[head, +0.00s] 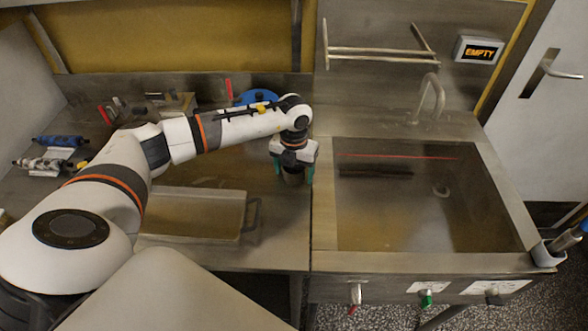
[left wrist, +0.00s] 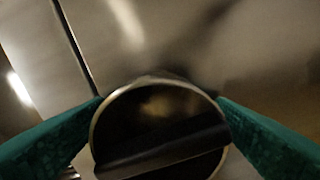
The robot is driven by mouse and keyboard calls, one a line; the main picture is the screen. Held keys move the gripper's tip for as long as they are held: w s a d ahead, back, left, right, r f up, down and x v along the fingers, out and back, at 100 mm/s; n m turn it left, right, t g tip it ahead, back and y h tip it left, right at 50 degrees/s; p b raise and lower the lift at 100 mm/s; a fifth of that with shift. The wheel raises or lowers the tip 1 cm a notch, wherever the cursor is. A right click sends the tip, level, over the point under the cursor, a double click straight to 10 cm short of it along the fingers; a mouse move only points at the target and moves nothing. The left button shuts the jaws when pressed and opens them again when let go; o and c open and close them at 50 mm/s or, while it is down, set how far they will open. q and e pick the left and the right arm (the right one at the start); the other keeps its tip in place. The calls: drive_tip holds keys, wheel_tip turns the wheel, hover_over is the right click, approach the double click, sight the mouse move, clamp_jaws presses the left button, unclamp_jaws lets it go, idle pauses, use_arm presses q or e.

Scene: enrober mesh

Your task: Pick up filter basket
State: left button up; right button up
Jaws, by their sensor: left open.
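The filter basket (head: 293,179) is a small dark round cup standing on the steel counter, close to the seam beside the sink. My left gripper (head: 293,174) points down over it, with one teal finger on each side. In the left wrist view the basket's round metal rim (left wrist: 158,86) shows between the two open fingers of the left gripper (left wrist: 160,101). A dark band crosses its inside. The fingertips are close to the rim on both sides; I cannot tell whether they touch it. My right gripper is not in view.
A shallow rectangular tray (head: 190,236) with a side handle lies on the counter, left of the basket. The sink (head: 420,225) with a tap is to the right. A blue round item (head: 258,97) and several small tools stand at the back left.

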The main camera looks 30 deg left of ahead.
use_arm(q)
drive_tip(key=shift+c, duration=0.6)
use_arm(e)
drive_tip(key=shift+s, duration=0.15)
use_arm(q)
drive_tip(key=c, duration=1)
drive_tip(key=shift+o, duration=0.3)
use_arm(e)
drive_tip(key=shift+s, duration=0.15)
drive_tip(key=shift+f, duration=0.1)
